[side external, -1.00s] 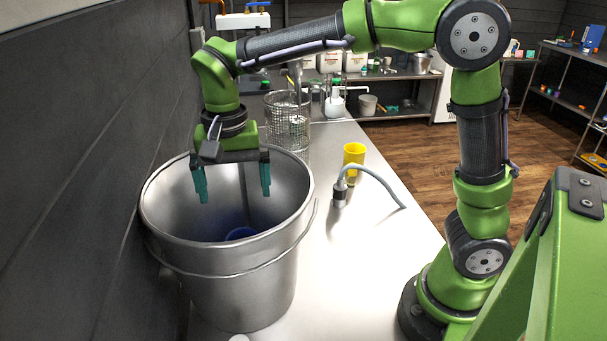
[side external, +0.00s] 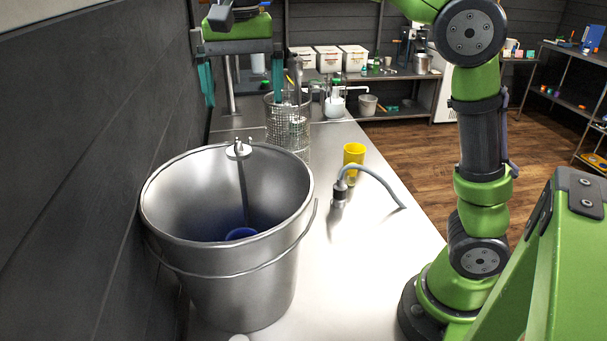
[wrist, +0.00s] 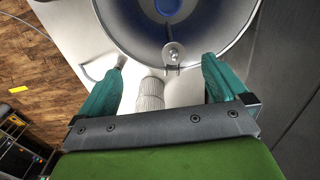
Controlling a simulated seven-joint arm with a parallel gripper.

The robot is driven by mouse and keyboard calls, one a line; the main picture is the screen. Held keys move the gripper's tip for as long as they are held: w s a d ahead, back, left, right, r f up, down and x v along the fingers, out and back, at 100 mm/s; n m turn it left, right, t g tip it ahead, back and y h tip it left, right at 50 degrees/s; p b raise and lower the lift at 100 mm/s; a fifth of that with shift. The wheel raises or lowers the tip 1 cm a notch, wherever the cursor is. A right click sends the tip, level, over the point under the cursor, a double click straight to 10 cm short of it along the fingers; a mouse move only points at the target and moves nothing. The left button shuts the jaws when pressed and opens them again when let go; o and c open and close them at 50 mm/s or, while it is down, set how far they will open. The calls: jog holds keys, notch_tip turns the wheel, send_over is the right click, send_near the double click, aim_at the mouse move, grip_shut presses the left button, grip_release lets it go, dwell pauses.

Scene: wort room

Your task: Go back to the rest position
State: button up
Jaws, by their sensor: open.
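My gripper (side external: 242,85) is at the top left of the side external view, above and behind the steel bucket. Its two teal fingers are wide apart with nothing between them; they also show in the wrist view (wrist: 165,85). The steel bucket (side external: 225,285) stands upright on the bench with its handle hanging at the front. The wrist view looks down on the bucket (wrist: 118,30).
A wire mesh basket (side external: 288,128) stands behind the bucket. A yellow cup (side external: 354,154) and a grey hose with a probe end (side external: 372,175) are to the right on the bench (side external: 350,270). A dark wall (side external: 80,180) runs close along the left. The front right of the bench is clear.

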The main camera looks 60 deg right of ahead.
jog(key=s+d, duration=0.2)
jog(key=d, duration=0.7)
jog(key=s+d+m, duration=0.1)
jog(key=s+d, duration=0.1)
jog(key=d, duration=0.7)
jog(key=shift+d, duration=0.35)
